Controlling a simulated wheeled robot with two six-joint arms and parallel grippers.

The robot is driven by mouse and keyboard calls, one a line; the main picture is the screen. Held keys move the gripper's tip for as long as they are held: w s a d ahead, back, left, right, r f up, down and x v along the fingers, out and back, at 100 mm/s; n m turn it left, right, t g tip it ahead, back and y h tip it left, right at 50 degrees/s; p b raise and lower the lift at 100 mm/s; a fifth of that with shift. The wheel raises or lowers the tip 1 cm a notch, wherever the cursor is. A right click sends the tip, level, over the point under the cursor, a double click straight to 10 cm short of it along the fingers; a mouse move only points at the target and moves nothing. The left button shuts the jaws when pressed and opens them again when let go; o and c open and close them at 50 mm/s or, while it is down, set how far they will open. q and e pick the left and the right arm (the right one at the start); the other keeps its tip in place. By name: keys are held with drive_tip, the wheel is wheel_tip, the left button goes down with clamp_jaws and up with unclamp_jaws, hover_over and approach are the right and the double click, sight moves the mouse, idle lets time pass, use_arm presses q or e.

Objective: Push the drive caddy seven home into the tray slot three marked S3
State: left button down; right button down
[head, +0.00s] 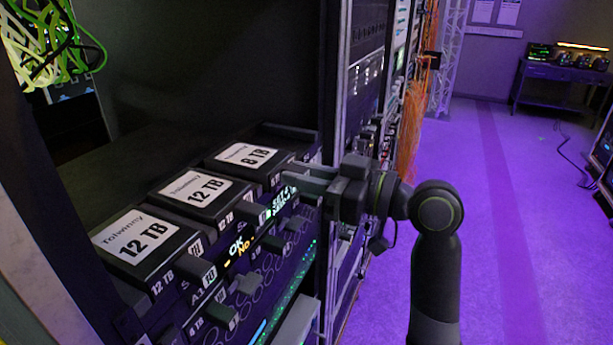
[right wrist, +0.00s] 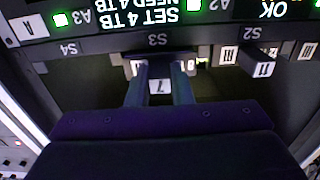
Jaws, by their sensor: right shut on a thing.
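Caddy seven (right wrist: 160,87) shows its white "7" label in the right wrist view, at the slot marked S3 (right wrist: 158,40). My right gripper (right wrist: 160,90) is shut on its front, with one finger on each side. In the head view, my right gripper (head: 290,174) reaches from the right to the front of the third drive from the left, the one with an "8 TB" label (head: 246,155). This drive lies in the tray, apparently in line with its neighbours. My fingers hide part of its front, and I cannot tell whether it is fully seated. My left gripper is not in view.
Two caddies labelled "12 TB" (head: 193,189) (head: 139,238) lie to the left in the tray. Slot S4 (right wrist: 69,48) looks empty. Lit displays (head: 240,246) sit on the rack front below. Orange cables (head: 413,110) hang farther back.

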drive_tip(key=shift+w+a, duration=0.2)
drive_tip(key=shift+a, duration=0.35)
drive_tip(key=c, duration=1.2)
unclamp_jaws()
drive_tip(key=b+v, duration=0.4)
drive_tip(key=v, duration=1.3)
drive_tip(key=shift+d+b, duration=0.2)
drive_tip(key=shift+b, duration=0.1)
